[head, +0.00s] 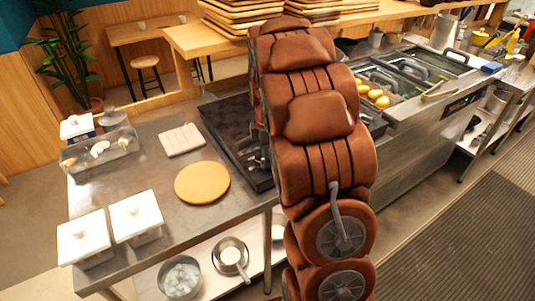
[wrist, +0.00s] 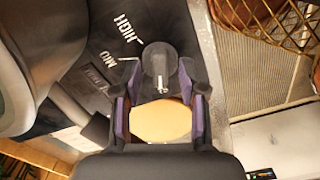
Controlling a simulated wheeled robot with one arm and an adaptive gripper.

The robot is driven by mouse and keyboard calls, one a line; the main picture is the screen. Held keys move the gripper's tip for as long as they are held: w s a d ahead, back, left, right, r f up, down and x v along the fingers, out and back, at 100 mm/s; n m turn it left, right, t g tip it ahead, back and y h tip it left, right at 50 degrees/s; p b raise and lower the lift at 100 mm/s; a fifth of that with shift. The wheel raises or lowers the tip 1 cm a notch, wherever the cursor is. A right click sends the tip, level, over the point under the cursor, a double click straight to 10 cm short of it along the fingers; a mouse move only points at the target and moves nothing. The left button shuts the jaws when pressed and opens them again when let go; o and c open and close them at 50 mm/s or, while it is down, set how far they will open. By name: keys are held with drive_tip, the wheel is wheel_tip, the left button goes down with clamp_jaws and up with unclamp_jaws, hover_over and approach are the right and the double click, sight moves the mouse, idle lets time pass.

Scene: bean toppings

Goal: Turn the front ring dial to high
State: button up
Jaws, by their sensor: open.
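In the wrist view the dark round dial (wrist: 158,60) is on the black stove panel (wrist: 100,50). White lettering beside it reads HIGH and MID, with a third label partly hidden lower down. A small pale mark shows on the dial's lower side. My gripper (wrist: 156,82) is open and empty, its purple-padded fingers on either side of the dial's lower part. I cannot tell whether either finger touches it. In the head view the black stove (head: 222,125) sits on the steel counter, partly covered by my brown arm, which hides the dial.
A fryer station (head: 410,80) is on the right. Open floor lies at lower right.

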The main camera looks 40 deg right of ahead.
clamp_jaws()
idle(0.4)
